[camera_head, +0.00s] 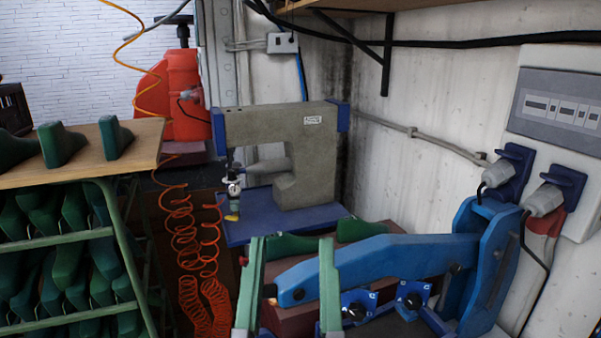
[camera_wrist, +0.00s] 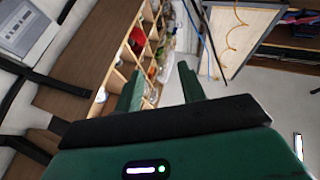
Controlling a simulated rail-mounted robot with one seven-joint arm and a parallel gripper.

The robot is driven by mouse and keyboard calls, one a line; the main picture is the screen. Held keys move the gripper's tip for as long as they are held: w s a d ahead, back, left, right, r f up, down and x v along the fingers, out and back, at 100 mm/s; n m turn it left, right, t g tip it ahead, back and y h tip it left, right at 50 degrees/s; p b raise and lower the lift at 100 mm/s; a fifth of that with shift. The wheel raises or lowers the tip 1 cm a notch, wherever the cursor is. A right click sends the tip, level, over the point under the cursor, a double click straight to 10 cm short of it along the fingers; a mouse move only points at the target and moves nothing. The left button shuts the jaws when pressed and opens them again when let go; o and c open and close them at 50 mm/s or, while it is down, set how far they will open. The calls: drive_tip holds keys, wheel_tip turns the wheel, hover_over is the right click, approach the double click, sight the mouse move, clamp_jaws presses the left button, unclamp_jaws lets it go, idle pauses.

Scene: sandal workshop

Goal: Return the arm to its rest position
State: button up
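My gripper (camera_head: 291,245) shows at the bottom of the head view as two pale green fingers standing upright and well apart. Nothing shows between them except the things behind. In the wrist view my gripper (camera_wrist: 160,76) is dark green with a black bar, and its two fingers are apart and empty. The fingers point towards a wooden compartment shelf (camera_wrist: 146,50) beyond. The rest of my arm is not clearly seen.
Behind my gripper stands a blue lever machine (camera_head: 390,258). A grey sewing machine (camera_head: 290,140) stands further back. Left are an orange coiled hose (camera_head: 185,235) and a rack (camera_head: 75,245) of green shoe lasts. A wall panel (camera_head: 560,105) with plugs is at right.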

drive_tip(key=s+r+t+p, duration=0.1)
drive_tip(key=s+r+p, duration=0.2)
drive_tip(key=r+p, duration=3.5)
wheel_tip(320, 180, up, 3)
drive_tip(key=shift+d+r+y, duration=0.15)
drive_tip(key=shift+d+y, duration=0.05)
drive_tip(key=shift+y, duration=0.2)
